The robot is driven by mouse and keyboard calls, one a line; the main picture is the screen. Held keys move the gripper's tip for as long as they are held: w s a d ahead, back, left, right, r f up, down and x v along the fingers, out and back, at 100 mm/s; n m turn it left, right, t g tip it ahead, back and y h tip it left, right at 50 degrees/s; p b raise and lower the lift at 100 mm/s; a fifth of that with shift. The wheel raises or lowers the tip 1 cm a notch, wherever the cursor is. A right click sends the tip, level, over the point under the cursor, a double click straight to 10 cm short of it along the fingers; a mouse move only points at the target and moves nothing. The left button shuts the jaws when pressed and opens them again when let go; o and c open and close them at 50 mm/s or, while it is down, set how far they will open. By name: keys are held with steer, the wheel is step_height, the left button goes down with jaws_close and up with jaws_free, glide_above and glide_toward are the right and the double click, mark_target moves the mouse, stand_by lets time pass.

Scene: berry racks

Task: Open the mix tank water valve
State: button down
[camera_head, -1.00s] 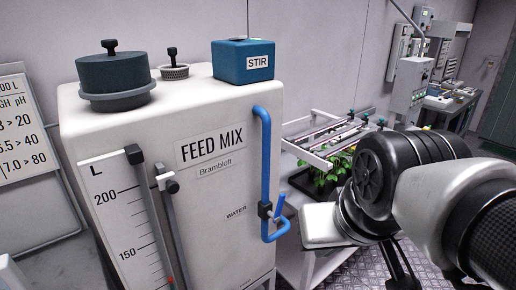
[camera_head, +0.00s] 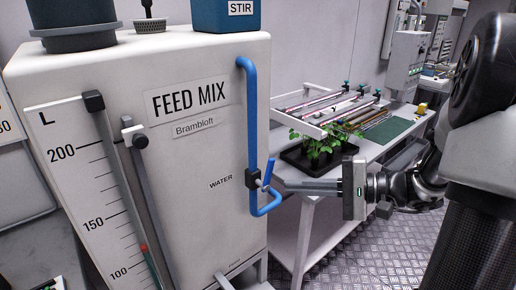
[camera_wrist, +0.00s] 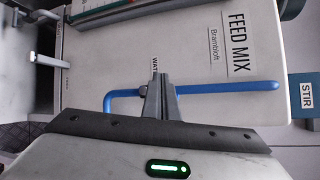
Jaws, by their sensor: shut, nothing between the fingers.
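The white FEED MIX tank (camera_head: 205,165) fills the left of the head view. A blue water pipe (camera_head: 249,110) runs down its right side, next to the WATER label (camera_head: 220,182). The pipe carries a dark valve body (camera_head: 253,178) with a blue lever (camera_head: 268,172), which stands upright with a slight tilt. My gripper (camera_head: 287,186) is shut and empty, its fingers pointing left at the valve just right of the lever. I cannot tell if they touch it. In the wrist view the shut fingers (camera_wrist: 160,78) cover most of the valve, with the blue pipe (camera_wrist: 225,88) showing on both sides.
A white bench (camera_head: 345,165) with a black tray of green plants (camera_head: 312,155) stands behind my gripper. A level gauge (camera_head: 125,190) runs down the tank front. A blue STIR box (camera_head: 226,14) sits on top. Metal floor shows at the lower right.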

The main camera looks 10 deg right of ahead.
steer(key=w+d+f+m+t+b, duration=0.1)
steer(key=w+d+f+m+t, duration=0.25)
steer(key=d+t, duration=0.45)
steer(key=w+a+r+g, duration=0.1)
steer(key=w+a+g, duration=0.1)
steer(key=w+a, duration=0.3)
steer(key=shift+a+r+n+h, duration=0.25)
steer(key=shift+a+n, duration=0.2)
steer(key=shift+a, duration=1.35)
steer(key=shift+w+f, duration=0.1)
